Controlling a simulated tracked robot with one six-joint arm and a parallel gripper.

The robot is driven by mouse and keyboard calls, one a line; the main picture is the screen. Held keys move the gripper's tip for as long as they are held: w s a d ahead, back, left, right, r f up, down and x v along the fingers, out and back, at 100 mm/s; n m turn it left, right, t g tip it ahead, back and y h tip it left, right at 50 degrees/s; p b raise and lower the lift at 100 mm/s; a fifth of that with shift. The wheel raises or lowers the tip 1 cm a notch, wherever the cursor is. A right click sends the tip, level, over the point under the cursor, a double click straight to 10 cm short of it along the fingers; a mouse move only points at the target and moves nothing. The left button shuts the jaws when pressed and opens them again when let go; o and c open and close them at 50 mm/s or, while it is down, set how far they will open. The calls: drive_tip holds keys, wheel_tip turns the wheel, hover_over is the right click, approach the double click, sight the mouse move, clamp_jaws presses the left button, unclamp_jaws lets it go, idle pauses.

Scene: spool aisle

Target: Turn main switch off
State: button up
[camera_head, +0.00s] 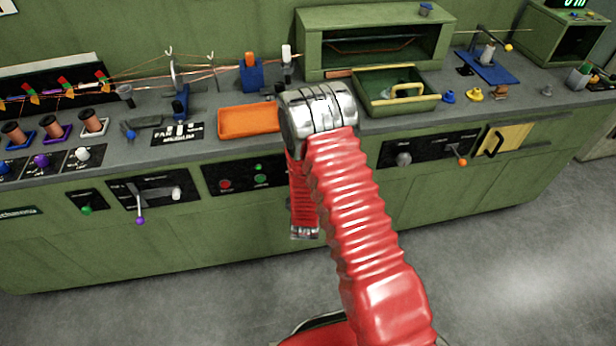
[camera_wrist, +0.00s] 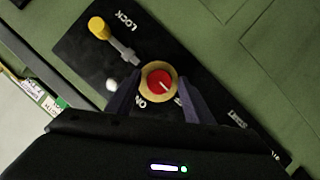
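In the wrist view, a round red knob (camera_wrist: 159,83) in a yellowish ring sits on a black panel (camera_wrist: 83,60). A light mark on it points down and right. The word "ON" is printed below left of it. My gripper (camera_wrist: 160,72) is open around the knob, with one dark finger on each side. I cannot tell whether the fingers touch the ring. A grey lever with a yellow end (camera_wrist: 98,28) stands up left of the knob, near the word "LOCK". In the head view my arm hides the knob and gripper.
The head view shows a long green bench with an orange tray (camera_head: 249,121) and a green bin (camera_head: 397,103) on top. A panel with red and green buttons (camera_head: 243,178) and a purple-tipped lever (camera_head: 139,205) lie left of my arm. The grey floor in front is clear.

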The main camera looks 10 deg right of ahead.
drive_tip(key=shift+o, duration=0.2)
drive_tip(key=shift+r, duration=0.1)
drive_tip(key=v, duration=1.3)
drive_tip(key=shift+s, duration=0.35)
drive_tip(key=shift+a, duration=0.1)
